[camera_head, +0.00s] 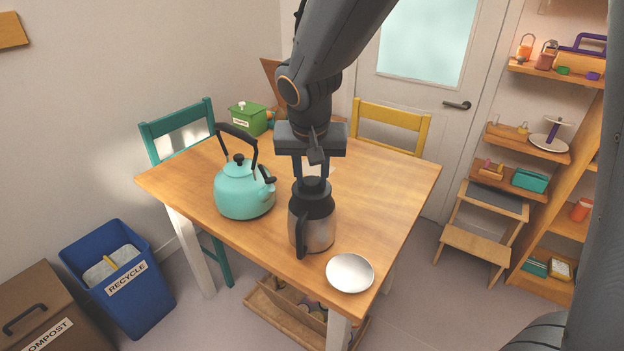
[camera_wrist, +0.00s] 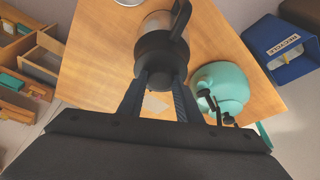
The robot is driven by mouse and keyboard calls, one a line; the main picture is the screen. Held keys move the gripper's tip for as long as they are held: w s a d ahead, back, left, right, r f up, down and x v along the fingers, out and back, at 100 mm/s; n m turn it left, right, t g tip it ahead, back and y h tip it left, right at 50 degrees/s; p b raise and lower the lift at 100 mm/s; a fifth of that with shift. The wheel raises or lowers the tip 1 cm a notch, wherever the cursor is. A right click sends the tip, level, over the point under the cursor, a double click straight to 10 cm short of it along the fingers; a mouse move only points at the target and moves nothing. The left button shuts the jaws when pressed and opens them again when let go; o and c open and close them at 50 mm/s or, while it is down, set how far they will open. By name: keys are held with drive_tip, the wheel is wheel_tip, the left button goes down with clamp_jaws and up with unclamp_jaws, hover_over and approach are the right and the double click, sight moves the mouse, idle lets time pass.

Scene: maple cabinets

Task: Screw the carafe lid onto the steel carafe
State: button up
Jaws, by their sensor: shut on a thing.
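The steel carafe (camera_head: 319,234) stands upright on the wooden table, with a black collar and a black handle toward the front left. The black carafe lid (camera_head: 314,187) is at the carafe's top. My gripper (camera_head: 312,177) points down from above and is shut on the lid. In the wrist view, the fingers (camera_wrist: 161,88) hold the lid (camera_wrist: 160,66) on both sides, and the carafe body (camera_wrist: 155,24) shows beyond it. The lid appears over the carafe mouth; I cannot tell whether its threads are engaged.
A teal kettle (camera_head: 244,193) stands close left of the carafe, its spout toward it. A white bowl (camera_head: 350,273) sits at the table's front right corner. A green box (camera_head: 247,118) is at the back left. The table's right part (camera_head: 390,185) is clear.

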sight(306, 196)
drive_tip(key=shift+a+m+h+b, duration=0.15)
drive_tip(key=shift+m+h+b, duration=0.25)
drive_tip(key=shift+m+b, duration=0.85)
drive_tip(key=shift+m+b, duration=0.3)
drive_tip(key=shift+m, duration=0.15)
drive_tip(key=o, duration=1.1)
drive_tip(key=v, duration=0.7)
drive_tip(key=s+d+f+n+g+y, duration=0.1)
drive_tip(key=s+d+f+n+g, duration=0.3)
drive_tip(key=s+d+f, duration=1)
drive_tip(key=shift+d, duration=1.1)
